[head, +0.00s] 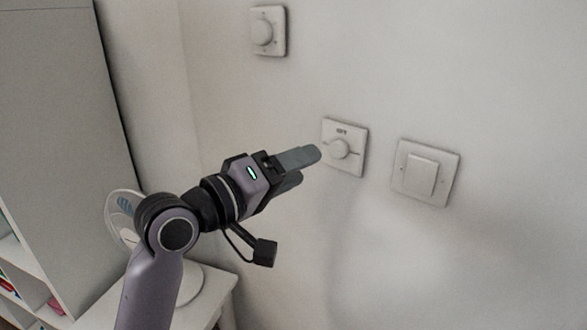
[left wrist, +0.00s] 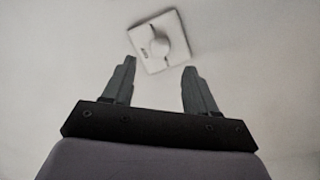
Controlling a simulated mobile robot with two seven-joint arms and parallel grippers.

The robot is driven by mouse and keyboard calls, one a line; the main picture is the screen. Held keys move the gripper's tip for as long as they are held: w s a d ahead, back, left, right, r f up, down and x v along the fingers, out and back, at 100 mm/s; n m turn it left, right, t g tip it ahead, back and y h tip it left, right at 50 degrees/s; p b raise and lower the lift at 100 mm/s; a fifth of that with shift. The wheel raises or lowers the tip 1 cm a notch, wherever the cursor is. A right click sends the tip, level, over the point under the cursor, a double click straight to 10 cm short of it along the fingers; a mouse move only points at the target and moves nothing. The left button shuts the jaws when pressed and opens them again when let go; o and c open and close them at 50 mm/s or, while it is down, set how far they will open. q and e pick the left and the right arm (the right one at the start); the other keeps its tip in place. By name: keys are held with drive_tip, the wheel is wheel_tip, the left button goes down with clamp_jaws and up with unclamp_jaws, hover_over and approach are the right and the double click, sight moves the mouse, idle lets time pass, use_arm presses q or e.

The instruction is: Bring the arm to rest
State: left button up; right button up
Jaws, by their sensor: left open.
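My left arm (head: 152,284) comes in from the lower left of the head view, and its gripper (head: 309,166) points right toward the wall. In the left wrist view the two fingers of the left gripper (left wrist: 159,80) stand apart with nothing between them. A white wall plate with a round knob (head: 340,148) is just beyond the fingertips in the head view. The same knob plate (left wrist: 160,42) shows past the fingertips in the left wrist view, tilted in the picture. No contact between fingers and knob is visible in the wrist view. My right gripper is not in view.
A second knob plate (head: 267,31) is higher on the wall, and a flat square switch (head: 427,176) is to the right. A white fan (head: 123,217) stands partly behind my arm on a white table (head: 222,283). A tall cabinet (head: 62,130) is at left.

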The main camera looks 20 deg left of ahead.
use_arm(q)
wheel_tip(320, 180, down, 14)
drive_tip(key=a+y, duration=0.3)
drive_tip(key=s+a+f+m+g+y, duration=0.2)
drive_tip(key=s+f+m, duration=0.1)
drive_tip(key=s+f, duration=0.7)
drive_tip(key=s+a+f+m+g+y, duration=0.2)
drive_tip(key=s+f+m, duration=0.2)
drive_tip(key=s+f, duration=0.6)
wheel_tip(320, 180, down, 8)
drive_tip(key=shift+f+g, duration=0.25)
drive_tip(key=shift+g, duration=0.05)
